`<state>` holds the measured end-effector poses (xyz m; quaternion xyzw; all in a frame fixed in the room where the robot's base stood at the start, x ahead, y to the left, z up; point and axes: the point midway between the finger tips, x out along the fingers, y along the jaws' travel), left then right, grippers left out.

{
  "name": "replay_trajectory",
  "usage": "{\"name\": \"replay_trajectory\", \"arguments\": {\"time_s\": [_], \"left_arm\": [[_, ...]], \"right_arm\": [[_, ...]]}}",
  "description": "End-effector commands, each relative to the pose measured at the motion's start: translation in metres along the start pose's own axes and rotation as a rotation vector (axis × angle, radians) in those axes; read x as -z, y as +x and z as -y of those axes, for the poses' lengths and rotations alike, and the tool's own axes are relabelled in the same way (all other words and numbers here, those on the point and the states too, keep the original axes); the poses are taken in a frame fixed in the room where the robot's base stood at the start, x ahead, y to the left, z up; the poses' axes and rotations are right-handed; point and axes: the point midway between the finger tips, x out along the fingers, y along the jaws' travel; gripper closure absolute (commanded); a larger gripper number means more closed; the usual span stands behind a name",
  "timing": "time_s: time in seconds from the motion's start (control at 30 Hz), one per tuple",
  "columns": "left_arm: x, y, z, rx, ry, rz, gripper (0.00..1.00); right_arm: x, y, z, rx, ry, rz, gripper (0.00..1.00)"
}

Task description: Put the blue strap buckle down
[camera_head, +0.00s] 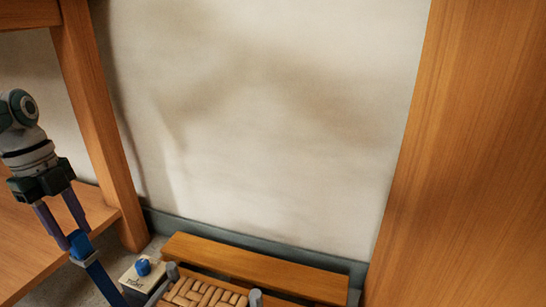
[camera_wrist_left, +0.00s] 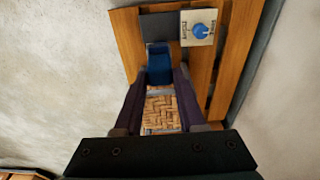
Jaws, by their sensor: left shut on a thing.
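The blue strap buckle (camera_head: 80,244) is between the fingertips of my left gripper (camera_head: 73,238), which is shut on it. A blue strap (camera_head: 104,284) slants from the buckle down and right, past the frame's lower edge. In the left wrist view the blue buckle (camera_wrist_left: 159,66) shows between the dark purple fingers. The woven bark seat (camera_head: 205,293) is to the right of the gripper in the head view; in the wrist view its weave (camera_wrist_left: 161,112) shows between the fingers. Whether the buckle touches anything below is unclear. My right gripper is not in view.
A pale box with a blue knob (camera_head: 143,267) stands left of the seat, near the strap. A wooden plank (camera_head: 255,267) runs behind the seat. A wooden post (camera_head: 98,120) and low shelf (camera_head: 30,240) are at left, and a broad wooden panel (camera_head: 470,150) at right.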

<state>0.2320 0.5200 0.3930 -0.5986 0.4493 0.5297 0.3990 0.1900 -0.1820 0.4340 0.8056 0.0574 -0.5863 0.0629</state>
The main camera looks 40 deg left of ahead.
Motion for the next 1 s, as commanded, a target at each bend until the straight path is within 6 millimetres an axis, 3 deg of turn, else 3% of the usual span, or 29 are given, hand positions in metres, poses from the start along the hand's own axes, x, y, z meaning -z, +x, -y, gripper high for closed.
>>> {"name": "replay_trajectory", "arguments": {"time_s": [0.3, 0.5, 0.83, 1.0], "left_arm": [[-0.012, 0.090, 0.000, -0.001, 0.001, -0.002, 1.00], [-0.018, 0.137, 0.000, 0.000, 0.000, 0.000, 1.00], [-0.021, 0.161, 0.000, -0.001, 0.001, 0.001, 1.00], [-0.024, 0.189, 0.000, 0.000, 0.001, 0.001, 1.00]], "right_arm": [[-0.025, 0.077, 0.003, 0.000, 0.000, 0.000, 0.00], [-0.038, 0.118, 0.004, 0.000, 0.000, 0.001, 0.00], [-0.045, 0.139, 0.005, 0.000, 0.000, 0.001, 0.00], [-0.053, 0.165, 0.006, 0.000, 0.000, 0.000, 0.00]]}}
